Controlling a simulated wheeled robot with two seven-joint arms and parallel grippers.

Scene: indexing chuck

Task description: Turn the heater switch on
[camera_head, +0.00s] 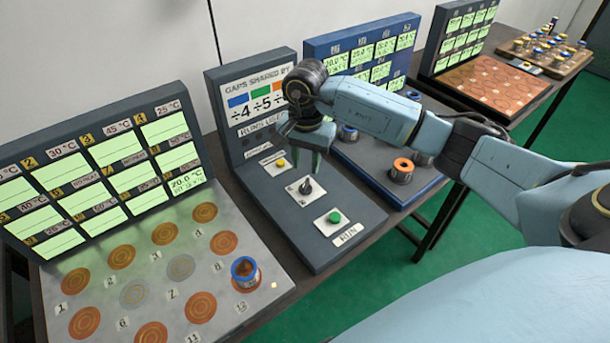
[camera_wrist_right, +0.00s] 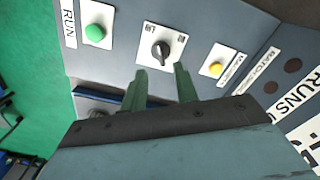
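A black switch knob (camera_head: 306,187) sits on a white plate in the middle of the grey control panel (camera_head: 272,205). In the right wrist view the knob (camera_wrist_right: 160,50) lies just beyond the fingertips, between a green button (camera_wrist_right: 94,33) and a yellow button (camera_wrist_right: 216,68). The small lettering on its plate is too small to read. My right gripper (camera_head: 303,152) is above the panel, fingers pointing down near the knob. In the right wrist view its two green fingers (camera_wrist_right: 161,75) are apart with nothing between them. They appear clear of the knob. My left gripper is out of view.
A heating plate with numbered round spots (camera_head: 130,270) stands left, bearing a blue-topped vial (camera_head: 245,270). A blue station (camera_head: 375,160) with an orange-ringed piece (camera_head: 402,170) stands right. An upright sign board (camera_head: 240,95) rises behind the panel. A rack of vials (camera_head: 548,50) is farther back.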

